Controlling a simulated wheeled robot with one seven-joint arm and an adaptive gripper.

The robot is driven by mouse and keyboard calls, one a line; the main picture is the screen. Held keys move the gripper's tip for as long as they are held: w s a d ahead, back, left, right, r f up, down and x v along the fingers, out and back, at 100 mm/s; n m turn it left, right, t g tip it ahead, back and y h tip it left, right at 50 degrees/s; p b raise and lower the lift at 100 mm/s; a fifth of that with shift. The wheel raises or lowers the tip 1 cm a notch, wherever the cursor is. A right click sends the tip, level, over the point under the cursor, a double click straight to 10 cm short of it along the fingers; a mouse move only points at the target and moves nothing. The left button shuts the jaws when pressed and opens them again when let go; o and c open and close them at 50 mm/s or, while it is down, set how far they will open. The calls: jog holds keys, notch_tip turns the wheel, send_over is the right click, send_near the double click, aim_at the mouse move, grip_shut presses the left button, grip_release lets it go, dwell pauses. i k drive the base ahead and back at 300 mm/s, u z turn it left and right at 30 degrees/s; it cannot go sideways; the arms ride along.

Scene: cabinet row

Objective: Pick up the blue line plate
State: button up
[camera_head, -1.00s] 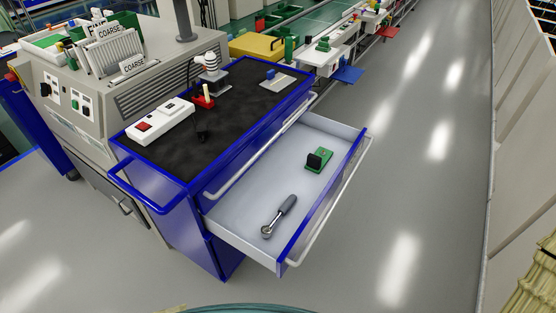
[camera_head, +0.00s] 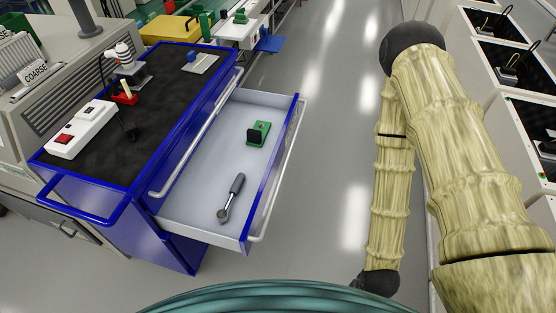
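A flat blue plate (camera_head: 269,43) sticks out low from the side of the white line at the top middle. A grey plate with a blue block (camera_head: 192,56) lies on the black top of the blue cart (camera_head: 110,140). I cannot tell which of the two is the blue line plate. My arm shows at the right, bent at a dark joint, with its forearm pointing down to another dark joint at the bottom. My gripper itself is not in view.
The cart's drawer (camera_head: 185,205) is open, holding a ratchet wrench (camera_head: 231,198) and a green part with a black block (camera_head: 259,133). A white switch box (camera_head: 80,130) sits on the cart. Open grey floor (camera_head: 325,150) lies right of the drawer. Bins (camera_head: 500,60) line the right side.

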aim_at(193, 59)
jog(key=k, duration=1.65)
jog(key=z, duration=0.75)
jog(key=i, duration=4.2)
jog(key=u, duration=0.65)
